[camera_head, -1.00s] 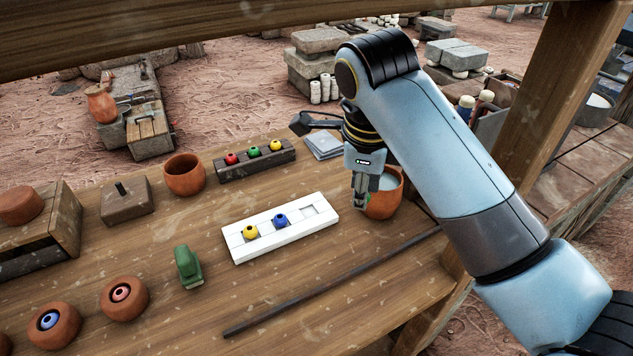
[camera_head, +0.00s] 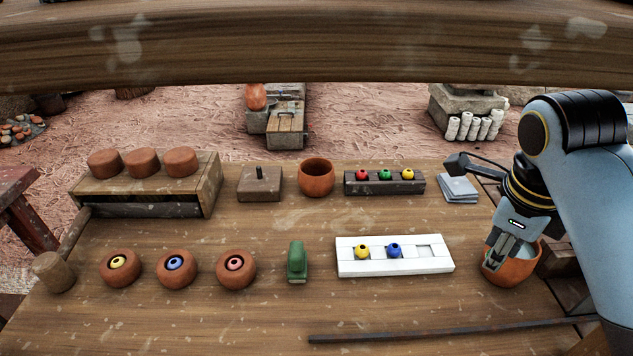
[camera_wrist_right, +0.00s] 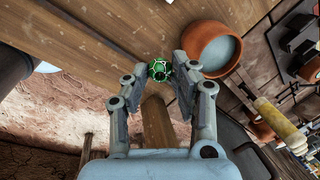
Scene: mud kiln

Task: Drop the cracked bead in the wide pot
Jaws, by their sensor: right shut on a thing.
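My right gripper (camera_head: 495,262) is shut on a small green bead (camera_wrist_right: 159,71) with dark crack-like lines, held at its fingertips in the wrist view (camera_wrist_right: 162,74). In the head view the fingers hide the bead and overlap the left side of a terracotta pot (camera_head: 518,272). That pot, with pale grey contents, shows beside the bead in the wrist view (camera_wrist_right: 188,52). Another terracotta pot (camera_head: 317,180), dark inside, stands at the table's back middle. I cannot tell by name which is the wide pot. My left gripper is not in view.
A white tray (camera_head: 395,267) holds a yellow and a blue bead; its right slot is empty. A dark rack (camera_head: 384,187) holds red, green and yellow beads. A green block (camera_head: 297,262) stands left of the tray. A dark rod (camera_head: 440,331) lies along the front.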

